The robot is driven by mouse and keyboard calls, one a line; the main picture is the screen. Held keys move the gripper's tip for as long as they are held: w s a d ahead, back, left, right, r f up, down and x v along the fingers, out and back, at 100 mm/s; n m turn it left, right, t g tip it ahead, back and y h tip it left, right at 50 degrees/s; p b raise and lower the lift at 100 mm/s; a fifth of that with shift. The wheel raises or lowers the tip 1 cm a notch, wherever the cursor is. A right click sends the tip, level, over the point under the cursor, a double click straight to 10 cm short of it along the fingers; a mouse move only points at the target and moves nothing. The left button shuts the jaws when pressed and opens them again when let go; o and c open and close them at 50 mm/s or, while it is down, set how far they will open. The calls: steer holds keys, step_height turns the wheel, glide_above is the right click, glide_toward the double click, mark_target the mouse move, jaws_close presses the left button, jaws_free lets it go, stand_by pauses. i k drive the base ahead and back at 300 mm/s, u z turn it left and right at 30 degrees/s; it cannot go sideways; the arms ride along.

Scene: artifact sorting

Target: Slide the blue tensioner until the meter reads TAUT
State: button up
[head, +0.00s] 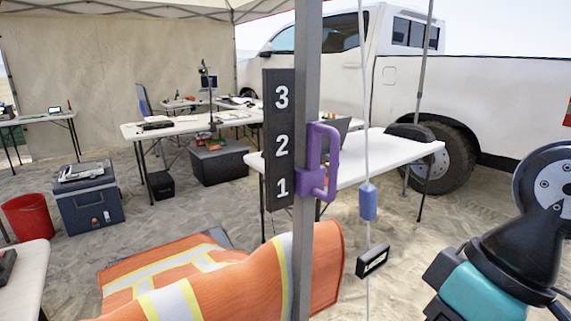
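The blue tensioner (368,202) is a small rounded block on a thin white vertical cord (364,100), right of the grey pole. A small black meter (373,261) hangs tilted on the same cord below it. The meter has a pale marking that is too small to read. My arm comes in at the right edge, and its black and teal end (452,285), likely my gripper, is at the lower right. It is apart from the tensioner, to its right and below. It is cut off by the frame, and its fingertips cannot be made out.
A grey pole (306,120) stands left of the cord, with a black board (281,140) marked 3, 2, 1 and a purple handle (319,165) near 1. An orange vest (230,285) lies below. A white table (385,150) and truck (480,95) are behind.

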mark_target(368, 197)
steer(key=k, duration=1.15)
steer(key=z, duration=0.75)
steer(key=i, duration=1.2)
steer(key=u, duration=0.95)
